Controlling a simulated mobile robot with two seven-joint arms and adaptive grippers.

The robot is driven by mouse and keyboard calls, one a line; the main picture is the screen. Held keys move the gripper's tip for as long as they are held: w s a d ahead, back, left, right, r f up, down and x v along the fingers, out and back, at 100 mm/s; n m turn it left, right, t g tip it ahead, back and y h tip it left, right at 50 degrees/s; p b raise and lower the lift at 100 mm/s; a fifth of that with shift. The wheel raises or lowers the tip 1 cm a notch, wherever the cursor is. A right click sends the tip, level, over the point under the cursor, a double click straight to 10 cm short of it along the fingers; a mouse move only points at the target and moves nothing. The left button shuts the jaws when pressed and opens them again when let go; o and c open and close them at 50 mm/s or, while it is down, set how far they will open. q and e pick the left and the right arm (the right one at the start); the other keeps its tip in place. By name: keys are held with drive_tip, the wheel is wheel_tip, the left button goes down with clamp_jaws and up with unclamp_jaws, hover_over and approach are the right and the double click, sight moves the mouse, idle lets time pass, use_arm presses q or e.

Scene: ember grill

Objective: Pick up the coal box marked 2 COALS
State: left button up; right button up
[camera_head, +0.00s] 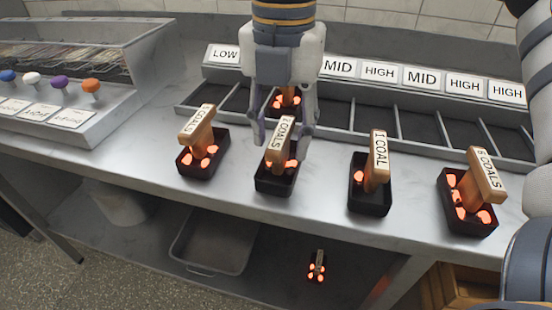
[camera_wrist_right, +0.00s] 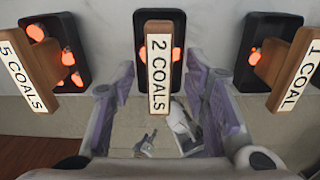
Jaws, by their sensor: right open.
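The coal box marked 2 COALS (camera_wrist_right: 140,60) is a small black tray with glowing orange coals and a wooden handle (camera_wrist_right: 158,107) bearing the label. It is in the middle of the wrist view. In the head view it is the second box from the left (camera_head: 275,187) in the front row, its number partly hidden. My right gripper (camera_head: 283,138) is open over this box, pointing down. In the wrist view its fingers (camera_wrist_right: 162,78) are on either side of the handle, with visible gaps. I cannot tell how far down they reach. My left gripper is not clearly visible.
Close neighbours are the 5 COALS box (camera_wrist_right: 62,75) and the 1 COAL box (camera_wrist_right: 285,75). A 6 COALS box (camera_head: 468,215) stands farther right. Another coal box (camera_head: 288,101) is behind my gripper, near the compartment row (camera_head: 400,130). A further one (camera_head: 317,268) is on the lower shelf.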

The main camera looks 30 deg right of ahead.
wheel_tip(320, 180, down, 2)
drive_tip(key=shift+f, duration=0.25)
use_arm(q)
drive_tip(key=shift+s+f, duration=0.35)
drive_tip(key=shift+f, duration=0.05)
use_arm(e)
drive_tip(key=shift+r, duration=0.1)
clamp_jaws()
